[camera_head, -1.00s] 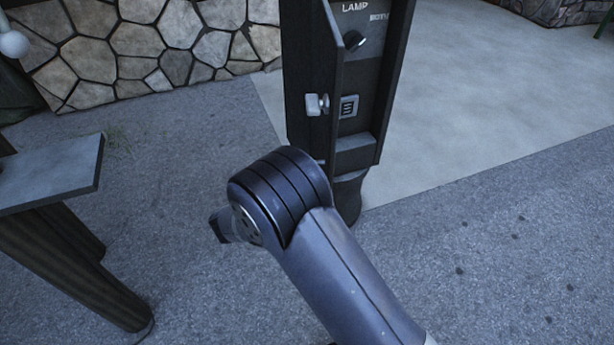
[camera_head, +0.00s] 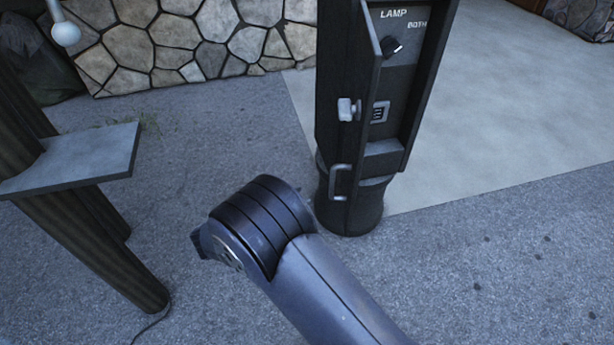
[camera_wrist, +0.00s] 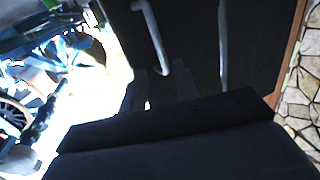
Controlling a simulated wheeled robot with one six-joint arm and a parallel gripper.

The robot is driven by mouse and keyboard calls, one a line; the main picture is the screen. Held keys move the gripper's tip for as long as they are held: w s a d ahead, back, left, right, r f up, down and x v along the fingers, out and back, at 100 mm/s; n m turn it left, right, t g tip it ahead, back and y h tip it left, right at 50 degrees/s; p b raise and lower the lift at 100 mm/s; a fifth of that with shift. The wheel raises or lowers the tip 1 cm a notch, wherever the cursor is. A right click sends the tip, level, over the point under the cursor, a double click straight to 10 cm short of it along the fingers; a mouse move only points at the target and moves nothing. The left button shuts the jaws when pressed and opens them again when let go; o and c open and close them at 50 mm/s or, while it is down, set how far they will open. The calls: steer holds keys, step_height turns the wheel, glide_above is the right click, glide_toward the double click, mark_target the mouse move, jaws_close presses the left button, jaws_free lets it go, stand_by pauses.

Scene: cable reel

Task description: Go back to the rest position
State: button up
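My gripper (camera_wrist: 162,88) shows dimly in the wrist view as two dark fingers with a gap between them. Nothing shows between the fingers. A pale bar handle (camera_wrist: 153,35) stands beyond them on a dark panel and looks apart from them. In the head view my arm's elbow and upper link fill the lower middle, and the gripper is hidden. The dark post (camera_head: 340,100) stands behind my arm, with its door open, a knob (camera_head: 392,46) under the word LAMP, a light latch (camera_head: 347,109), a socket (camera_head: 380,112) and a bar handle (camera_head: 340,181) low on the door.
A small grey shelf (camera_head: 85,160) on dark wooden legs stands at the left. A white ball (camera_head: 66,34) hangs at the upper left. A stone wall (camera_head: 190,45) runs along the back. The paving at the right (camera_head: 500,260) is clear.

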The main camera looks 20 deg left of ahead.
mark_target(331, 183)
steer(key=b+x, duration=0.1)
steer(key=x, duration=0.9)
steer(key=shift+w+d, duration=0.25)
steer(key=shift+d, duration=0.15)
